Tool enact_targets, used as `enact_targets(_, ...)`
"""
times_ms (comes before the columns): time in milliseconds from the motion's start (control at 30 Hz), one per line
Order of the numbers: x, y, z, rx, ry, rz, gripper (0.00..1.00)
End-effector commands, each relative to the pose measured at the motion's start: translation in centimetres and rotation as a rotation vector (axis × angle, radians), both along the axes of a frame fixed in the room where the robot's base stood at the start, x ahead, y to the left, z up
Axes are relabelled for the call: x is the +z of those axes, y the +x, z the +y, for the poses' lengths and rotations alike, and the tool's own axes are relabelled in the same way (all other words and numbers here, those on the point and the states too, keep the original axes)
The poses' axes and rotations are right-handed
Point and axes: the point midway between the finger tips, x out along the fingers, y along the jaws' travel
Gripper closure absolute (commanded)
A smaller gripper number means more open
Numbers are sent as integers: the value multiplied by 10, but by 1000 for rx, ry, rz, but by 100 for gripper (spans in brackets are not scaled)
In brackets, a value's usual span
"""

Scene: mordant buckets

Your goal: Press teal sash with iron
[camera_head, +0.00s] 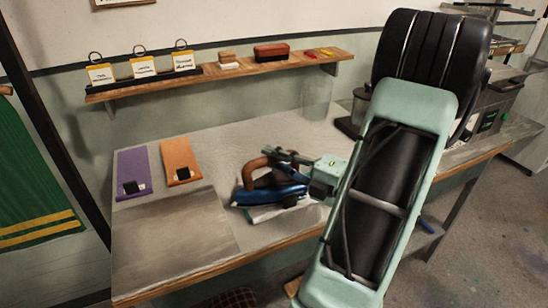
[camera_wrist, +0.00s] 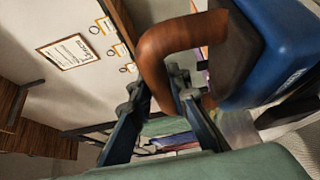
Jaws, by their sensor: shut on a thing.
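A blue iron (camera_head: 285,191) with a brown curved handle (camera_head: 256,165) is on the table, at the right edge of a grey-brown board. My gripper (camera_head: 290,158) is shut on the handle from above and to the right. In the wrist view, the handle (camera_wrist: 165,45) passes between my fingers (camera_wrist: 157,88), and the blue iron body (camera_wrist: 270,50) fills the upper right. A pale layer shows under the iron; I cannot tell whether it is its sole or a rest. I cannot make out a teal sash in either view.
A purple cloth (camera_head: 132,170) and an orange cloth (camera_head: 179,158), each with a dark tag, lie at the table's back left. The flat board (camera_head: 175,235) at the front left is bare. A wall shelf (camera_head: 225,72) hangs behind. A clear jar (camera_head: 317,98) stands at the back.

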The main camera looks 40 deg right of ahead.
Motion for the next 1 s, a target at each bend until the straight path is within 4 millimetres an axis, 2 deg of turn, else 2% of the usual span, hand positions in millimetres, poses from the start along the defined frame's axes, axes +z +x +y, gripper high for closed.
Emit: enact_targets(1000,-8,0,0,0,-1,-3,100)
